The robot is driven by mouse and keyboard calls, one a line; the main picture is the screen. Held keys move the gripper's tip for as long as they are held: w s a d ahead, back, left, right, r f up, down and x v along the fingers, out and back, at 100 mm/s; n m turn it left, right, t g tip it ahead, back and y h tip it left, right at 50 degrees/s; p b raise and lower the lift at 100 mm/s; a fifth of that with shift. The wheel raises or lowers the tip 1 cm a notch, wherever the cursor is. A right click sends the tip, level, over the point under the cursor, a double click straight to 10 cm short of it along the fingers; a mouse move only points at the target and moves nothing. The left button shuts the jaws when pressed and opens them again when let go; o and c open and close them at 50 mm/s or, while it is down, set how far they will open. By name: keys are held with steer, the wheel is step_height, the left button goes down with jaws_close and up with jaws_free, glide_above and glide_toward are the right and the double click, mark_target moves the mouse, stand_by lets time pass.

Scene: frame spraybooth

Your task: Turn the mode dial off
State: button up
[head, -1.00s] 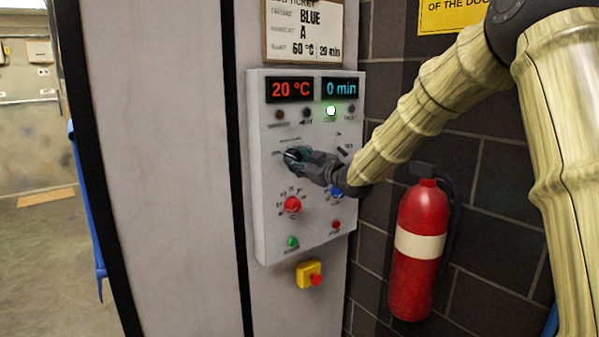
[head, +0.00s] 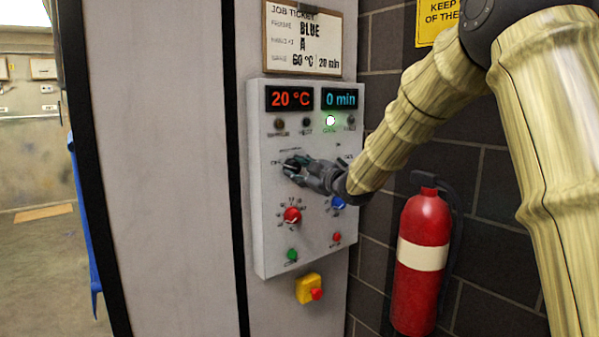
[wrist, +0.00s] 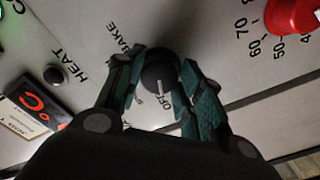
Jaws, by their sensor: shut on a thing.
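The mode dial is a dark round knob with a pale pointer line on the white control panel (head: 262,225). In the wrist view the mode dial (wrist: 158,76) sits between the two fingers, with the word OFF printed close by it and BAKE further up. My gripper (head: 292,167) reaches the panel from the right and is shut on the dial; it also shows in the wrist view (wrist: 157,90). In the head view the gripper hides most of the dial. The pointer line appears to lie toward the OFF lettering.
Below are a red knob (head: 292,215), a blue knob (head: 338,203), green (head: 292,255) and red (head: 337,237) buttons and a yellow-boxed red button (head: 309,289). The displays read 20 °C and 0 min; one lamp (head: 330,121) is lit. A fire extinguisher (head: 422,255) hangs at right.

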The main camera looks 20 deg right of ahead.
steer(key=o, duration=1)
steer(key=v, duration=1.2)
